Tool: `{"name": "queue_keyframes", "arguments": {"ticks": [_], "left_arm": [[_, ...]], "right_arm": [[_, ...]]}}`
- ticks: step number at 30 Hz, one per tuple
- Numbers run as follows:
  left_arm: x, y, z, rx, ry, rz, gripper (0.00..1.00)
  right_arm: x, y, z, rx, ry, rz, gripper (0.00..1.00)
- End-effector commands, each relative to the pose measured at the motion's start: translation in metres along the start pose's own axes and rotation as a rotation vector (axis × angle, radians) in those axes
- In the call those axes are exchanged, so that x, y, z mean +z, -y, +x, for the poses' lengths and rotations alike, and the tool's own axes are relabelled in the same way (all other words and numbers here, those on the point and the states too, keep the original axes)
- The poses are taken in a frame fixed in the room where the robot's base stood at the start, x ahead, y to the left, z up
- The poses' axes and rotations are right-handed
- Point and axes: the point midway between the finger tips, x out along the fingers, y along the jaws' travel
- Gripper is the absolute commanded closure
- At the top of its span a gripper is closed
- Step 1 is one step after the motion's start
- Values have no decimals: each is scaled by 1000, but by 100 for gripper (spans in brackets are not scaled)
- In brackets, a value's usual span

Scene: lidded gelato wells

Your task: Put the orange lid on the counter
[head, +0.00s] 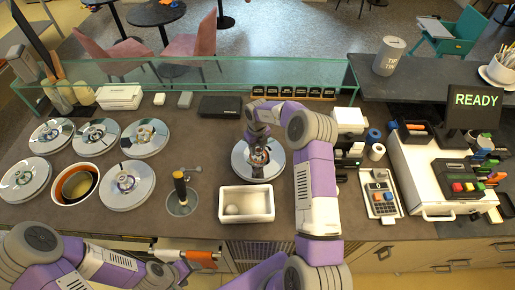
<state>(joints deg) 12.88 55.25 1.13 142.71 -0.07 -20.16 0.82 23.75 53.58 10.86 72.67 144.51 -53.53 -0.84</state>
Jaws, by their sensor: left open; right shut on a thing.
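A round silver lid (240,169) is at mid-counter, behind a white tray. A reddish ring shows around its handle, which is mostly hidden by my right gripper. My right gripper (260,150) reaches down from above and is shut on this lid. I cannot tell whether the lid touches the counter (222,137) or hangs just above it. An uncovered well (94,190) with an orange-brown inner rim and yellowish content is at the left, among several wells with silver lids. My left gripper (172,272) is open and empty, low in front of the counter.
A white tray (229,214) holding a pale ball stands in front of the lid. A scoop holder (182,203) is left of it. A black box (221,107) and a glass screen (180,75) are behind. A keypad device (380,196) is at the right.

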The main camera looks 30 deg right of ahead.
Motion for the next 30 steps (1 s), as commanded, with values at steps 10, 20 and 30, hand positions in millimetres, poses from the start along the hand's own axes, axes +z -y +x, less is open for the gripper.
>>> {"name": "queue_keyframes", "arguments": {"ticks": [10,20,30], "left_arm": [[0,0,-1,0,0,0,34],[0,0,-1,0,0,0,34],[0,0,-1,0,0,0,34]], "right_arm": [[1,0,10,-1,3,0,100],[0,0,13,-1,1,-1,33],[1,0,4,-1,3,0,33]]}}
